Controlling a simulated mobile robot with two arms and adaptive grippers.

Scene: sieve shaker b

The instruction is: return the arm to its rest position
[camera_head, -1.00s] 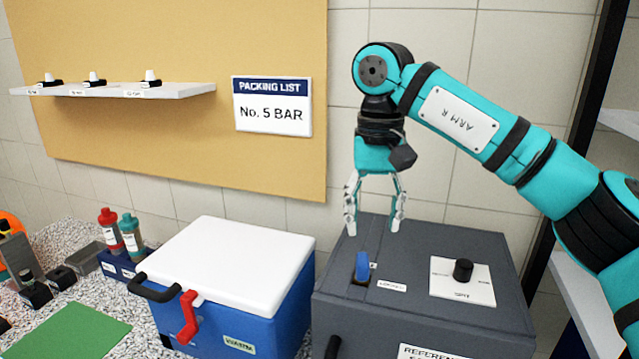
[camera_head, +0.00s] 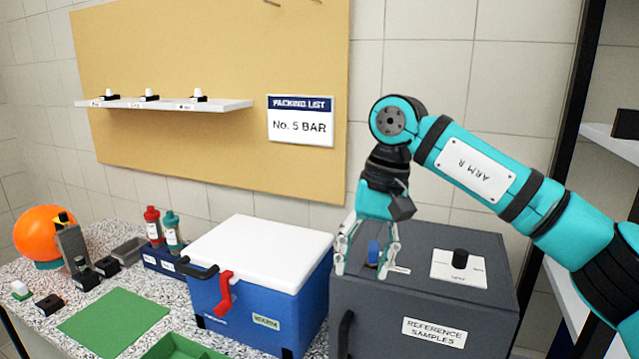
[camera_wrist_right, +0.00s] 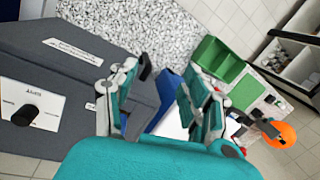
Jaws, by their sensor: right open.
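My right gripper (camera_head: 366,262) is open and empty. In the head view it points down above the grey box (camera_head: 385,315), and its fingers overlap the blue switch lever (camera_head: 373,253) on the box top. Whether they touch the lever cannot be told. The right wrist view shows the two parted fingers (camera_wrist_right: 160,100), with the grey box (camera_wrist_right: 60,75) to the left and nothing gripped between them. My right arm (camera_head: 480,170), marked ARM R, reaches in from the right. My left gripper is out of view.
A blue cooler with a white lid (camera_head: 262,255) and red latch (camera_head: 224,293) stands left of the grey box. A black knob (camera_head: 460,258) sits on the box top. A shelf (camera_head: 165,105) is on the wall. A green mat (camera_head: 113,322) and bottles (camera_head: 153,226) are further left.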

